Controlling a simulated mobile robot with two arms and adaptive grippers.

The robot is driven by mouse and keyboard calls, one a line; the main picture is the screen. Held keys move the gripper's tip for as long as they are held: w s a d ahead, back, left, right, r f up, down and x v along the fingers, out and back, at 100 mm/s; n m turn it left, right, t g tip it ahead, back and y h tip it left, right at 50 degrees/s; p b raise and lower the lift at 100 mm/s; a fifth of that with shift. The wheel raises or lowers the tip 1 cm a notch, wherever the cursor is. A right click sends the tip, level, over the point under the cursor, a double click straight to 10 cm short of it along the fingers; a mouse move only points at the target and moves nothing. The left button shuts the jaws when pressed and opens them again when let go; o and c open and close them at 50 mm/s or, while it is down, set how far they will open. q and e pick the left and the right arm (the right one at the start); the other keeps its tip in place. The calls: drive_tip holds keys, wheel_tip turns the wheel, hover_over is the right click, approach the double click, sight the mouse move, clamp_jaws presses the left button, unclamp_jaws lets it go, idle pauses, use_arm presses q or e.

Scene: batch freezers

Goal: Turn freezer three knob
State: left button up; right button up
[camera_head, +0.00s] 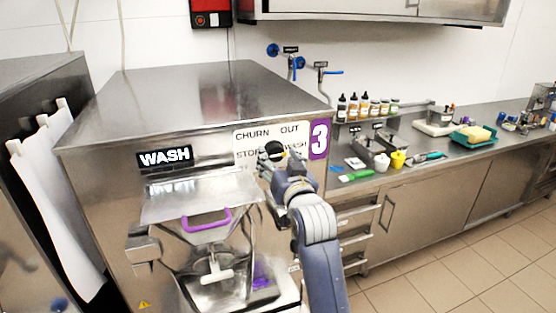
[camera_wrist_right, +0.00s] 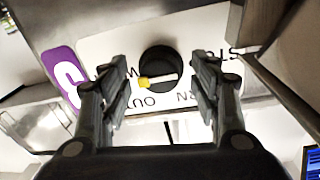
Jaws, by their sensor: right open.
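Freezer three (camera_head: 200,85) is a steel machine with a purple "3" tag (camera_head: 319,140) and a display (camera_head: 165,156) reading WASH. Its knob (camera_wrist_right: 158,58) is round and black, with a pale bar ending in a yellow tip. In the wrist view the yellow tip points left, toward the WASH lettering. The white label plate (camera_head: 243,136) around it reads CHURN, OUT, STOP and WASH. My right gripper (camera_wrist_right: 160,76) is open, with one finger on each side of the knob; I cannot tell whether they touch it. In the head view my right gripper (camera_head: 272,158) mostly hides the knob. My left gripper is out of view.
A steel hopper with a purple handle (camera_head: 207,220) is on the freezer front, left of my right arm. A counter (camera_head: 440,165) with bottles (camera_head: 353,107), cups and a sponge tray (camera_head: 472,138) runs along the right. The tiled floor (camera_head: 480,260) at lower right is clear.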

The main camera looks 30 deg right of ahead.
drive_tip(key=v, duration=0.7)
drive_tip(key=shift+s+a, duration=0.1)
drive_tip(key=shift+s, duration=0.1)
idle(0.4)
